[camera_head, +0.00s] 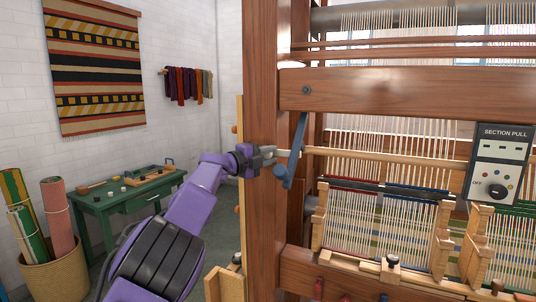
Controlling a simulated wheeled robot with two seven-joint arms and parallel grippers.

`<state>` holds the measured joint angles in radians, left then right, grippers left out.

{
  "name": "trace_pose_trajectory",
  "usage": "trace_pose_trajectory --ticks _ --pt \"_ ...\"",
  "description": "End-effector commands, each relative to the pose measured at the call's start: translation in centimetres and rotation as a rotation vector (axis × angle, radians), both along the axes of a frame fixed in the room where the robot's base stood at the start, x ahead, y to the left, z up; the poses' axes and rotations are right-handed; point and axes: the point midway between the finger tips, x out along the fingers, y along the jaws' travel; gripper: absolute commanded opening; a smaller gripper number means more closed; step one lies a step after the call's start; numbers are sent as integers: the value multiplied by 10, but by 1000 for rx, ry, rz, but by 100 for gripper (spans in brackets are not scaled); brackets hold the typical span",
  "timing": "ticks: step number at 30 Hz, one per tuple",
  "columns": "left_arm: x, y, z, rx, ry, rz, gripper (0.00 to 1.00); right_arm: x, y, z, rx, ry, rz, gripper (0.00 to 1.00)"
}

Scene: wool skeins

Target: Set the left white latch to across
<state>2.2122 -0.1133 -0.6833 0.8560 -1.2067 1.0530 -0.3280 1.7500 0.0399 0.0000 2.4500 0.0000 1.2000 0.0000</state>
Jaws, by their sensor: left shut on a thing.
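My left gripper (266,152) reaches in from the left on my purple arm and is at the front of the loom's wooden post. It is shut on a small pale piece, which looks like the left white latch (285,153). The fingers cover much of the latch, so I cannot tell whether it lies across or upright. My right gripper is not in view.
A blue lever (291,150) hangs just right of the gripper, close to the wooden post (262,230). A section pull panel (499,163) is at the right. A green table (130,200) stands at the back left beside a basket of rolled rugs (57,275).

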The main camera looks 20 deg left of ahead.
Motion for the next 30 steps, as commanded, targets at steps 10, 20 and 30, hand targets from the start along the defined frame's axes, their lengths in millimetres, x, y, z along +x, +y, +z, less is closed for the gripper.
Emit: trace_pose_trajectory --ticks 10,20,30 --pt "0 -1 -6 44 2 -3 0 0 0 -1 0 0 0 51" --pt "0 -1 -8 46 4 -2 39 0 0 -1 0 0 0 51" --pt "-1 1 -5 45 -1 1 52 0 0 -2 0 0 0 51"
